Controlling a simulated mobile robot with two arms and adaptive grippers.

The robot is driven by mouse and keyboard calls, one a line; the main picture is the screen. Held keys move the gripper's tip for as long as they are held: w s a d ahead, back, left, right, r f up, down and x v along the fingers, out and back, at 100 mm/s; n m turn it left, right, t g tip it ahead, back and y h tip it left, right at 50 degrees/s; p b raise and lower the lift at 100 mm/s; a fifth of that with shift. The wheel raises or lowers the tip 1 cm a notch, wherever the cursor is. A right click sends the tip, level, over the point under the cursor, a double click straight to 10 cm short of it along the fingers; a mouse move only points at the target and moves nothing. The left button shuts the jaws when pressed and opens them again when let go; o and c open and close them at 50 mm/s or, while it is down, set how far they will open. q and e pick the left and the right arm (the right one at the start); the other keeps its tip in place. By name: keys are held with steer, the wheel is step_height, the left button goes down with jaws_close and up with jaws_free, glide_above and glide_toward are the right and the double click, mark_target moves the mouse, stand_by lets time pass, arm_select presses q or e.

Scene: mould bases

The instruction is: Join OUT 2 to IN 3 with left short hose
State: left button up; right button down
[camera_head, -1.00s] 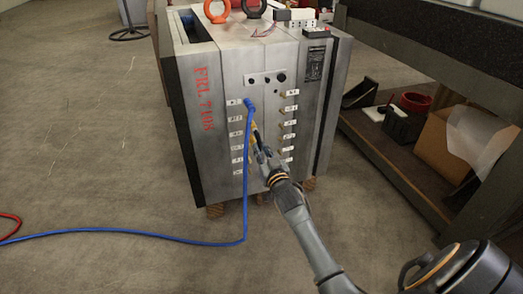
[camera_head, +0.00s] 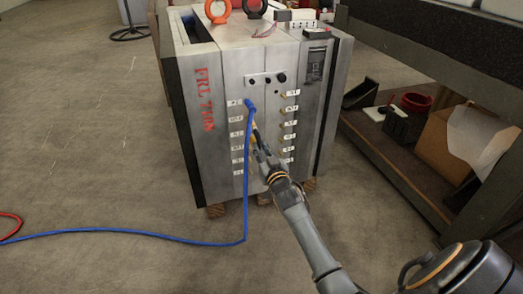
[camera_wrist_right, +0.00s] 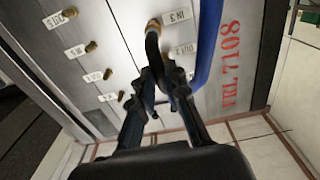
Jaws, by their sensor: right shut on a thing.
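The steel mould base (camera_head: 215,130) stands upright with two columns of labelled ports on its front. My right gripper (camera_wrist_right: 167,82) is shut on a short dark hose (camera_wrist_right: 153,48) at the front face. In the right wrist view one end of this hose meets a brass fitting (camera_wrist_right: 153,25) beside a label that seems to read IN 3, upside down. More brass (camera_wrist_right: 150,98) shows behind the fingers; I cannot tell whether it is a port or a hose end. In the head view my right gripper (camera_head: 258,143) is by the left port column. My left gripper is not in view.
A long blue hose (camera_head: 247,180) hangs from an upper left port and runs left across the floor; it passes close beside my right gripper (camera_wrist_right: 207,45). A workbench with a loaded lower shelf (camera_head: 400,165) stands at right. The floor at left is mostly clear.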

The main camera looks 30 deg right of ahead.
steer(key=shift+x, duration=1.35)
stand_by(0.5)
steer(key=c, duration=1.3)
jaws_free()
steer(key=shift+o, duration=0.4)
steer(key=shift+f, duration=0.1)
steer(key=o, duration=0.4)
steer(key=shift+c, duration=0.2)
